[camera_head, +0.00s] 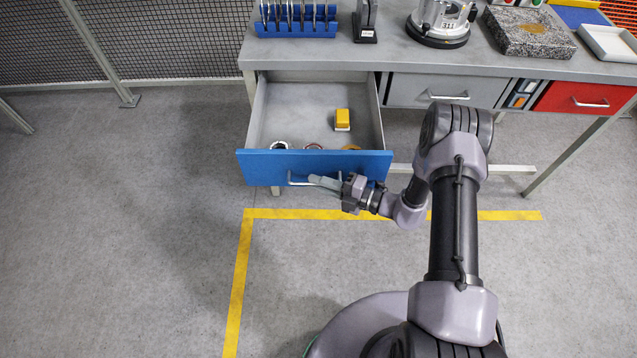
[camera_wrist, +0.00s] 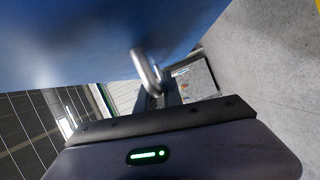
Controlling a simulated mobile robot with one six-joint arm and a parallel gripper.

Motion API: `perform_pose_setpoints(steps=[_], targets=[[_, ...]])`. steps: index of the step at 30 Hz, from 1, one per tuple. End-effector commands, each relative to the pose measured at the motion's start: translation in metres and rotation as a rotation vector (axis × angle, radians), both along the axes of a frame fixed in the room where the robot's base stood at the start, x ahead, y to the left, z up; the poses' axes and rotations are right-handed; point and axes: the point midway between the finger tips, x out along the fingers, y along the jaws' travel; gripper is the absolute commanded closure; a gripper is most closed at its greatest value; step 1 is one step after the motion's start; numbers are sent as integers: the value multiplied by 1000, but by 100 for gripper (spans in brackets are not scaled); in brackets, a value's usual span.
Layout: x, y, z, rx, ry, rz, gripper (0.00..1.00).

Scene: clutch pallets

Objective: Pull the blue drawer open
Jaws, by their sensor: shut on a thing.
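The blue drawer (camera_head: 262,167) is pulled well out from the left of the workbench, and its inside shows from above. Its metal bar handle (camera_head: 292,181) is on the blue front. My gripper (camera_head: 318,181) is shut on the handle, near the handle's middle and right part. In the wrist view the blue front (camera_wrist: 90,45) fills the top left, and the handle (camera_wrist: 147,70) runs down to between the fingers (camera_wrist: 168,92). The far end of the handle is hidden there. A yellow block (camera_head: 342,117) and a few small round parts lie in the drawer.
The grey workbench (camera_head: 340,55) holds a blue rack (camera_head: 296,30), a round metal device (camera_head: 440,28) and a granite plate (camera_head: 530,42). A grey drawer (camera_head: 410,90) and a red drawer (camera_head: 560,98) are shut at right. Yellow floor tape (camera_head: 240,270) runs in front. The floor at left is clear.

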Motion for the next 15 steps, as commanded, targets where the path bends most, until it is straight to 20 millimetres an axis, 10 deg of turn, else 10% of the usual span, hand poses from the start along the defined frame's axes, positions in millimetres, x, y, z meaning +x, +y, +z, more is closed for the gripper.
perform_pose_setpoints(steps=[6,9,15], targets=[[0,0,0,0,-1,-1,100],[0,0,0,0,-1,-1,70],[0,0,0,1,0,0,67]])
